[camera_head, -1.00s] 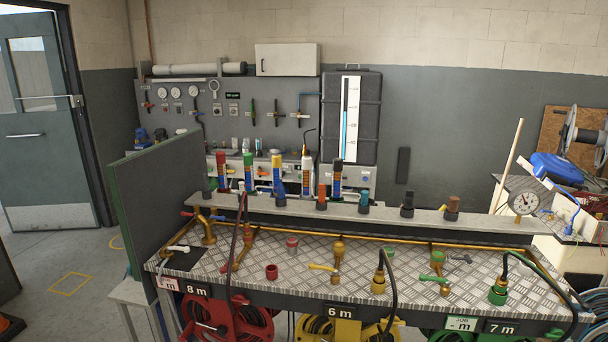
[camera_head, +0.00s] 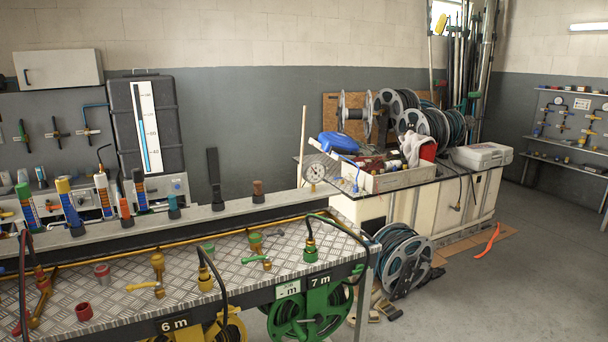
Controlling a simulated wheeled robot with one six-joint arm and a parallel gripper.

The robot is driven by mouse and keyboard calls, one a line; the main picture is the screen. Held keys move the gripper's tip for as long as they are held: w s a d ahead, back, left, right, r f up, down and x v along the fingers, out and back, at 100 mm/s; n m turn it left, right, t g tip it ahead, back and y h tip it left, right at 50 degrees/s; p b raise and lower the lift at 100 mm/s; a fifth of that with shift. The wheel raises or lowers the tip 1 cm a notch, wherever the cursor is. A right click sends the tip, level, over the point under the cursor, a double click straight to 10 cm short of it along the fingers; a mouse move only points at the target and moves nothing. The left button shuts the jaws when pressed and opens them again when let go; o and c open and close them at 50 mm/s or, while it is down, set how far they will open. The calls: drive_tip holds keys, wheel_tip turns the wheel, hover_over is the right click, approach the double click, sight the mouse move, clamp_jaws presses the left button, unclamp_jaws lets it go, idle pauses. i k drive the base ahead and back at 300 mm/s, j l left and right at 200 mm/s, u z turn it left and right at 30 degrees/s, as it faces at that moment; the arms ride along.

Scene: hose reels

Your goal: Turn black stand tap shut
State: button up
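Several taps stand on the chequer-plate bench top (camera_head: 125,285). A yellow-levered brass tap (camera_head: 155,280) stands at the left of centre. A green-levered tap (camera_head: 262,260) stands to its right. Behind that one is a green-and-brass fitting (camera_head: 256,242) with a small dark lever (camera_head: 277,233) beside it; I cannot tell whether this is the black stand tap or whether it is open. A red-handled brass tap (camera_head: 40,295) is at the left edge. My gripper is not in view.
Hoses rise from a brass coupling (camera_head: 206,280) and a green coupling (camera_head: 310,252). A green reel (camera_head: 310,308) hangs under the bench. A bench with reels and a crate (camera_head: 385,182) stands behind. Floor at the right (camera_head: 520,270) is clear.

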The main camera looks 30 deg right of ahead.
sight(371, 239)
drive_tip(key=z, duration=1.4)
drive_tip(key=i+j+z, duration=0.1)
drive_tip(key=i, duration=1.1)
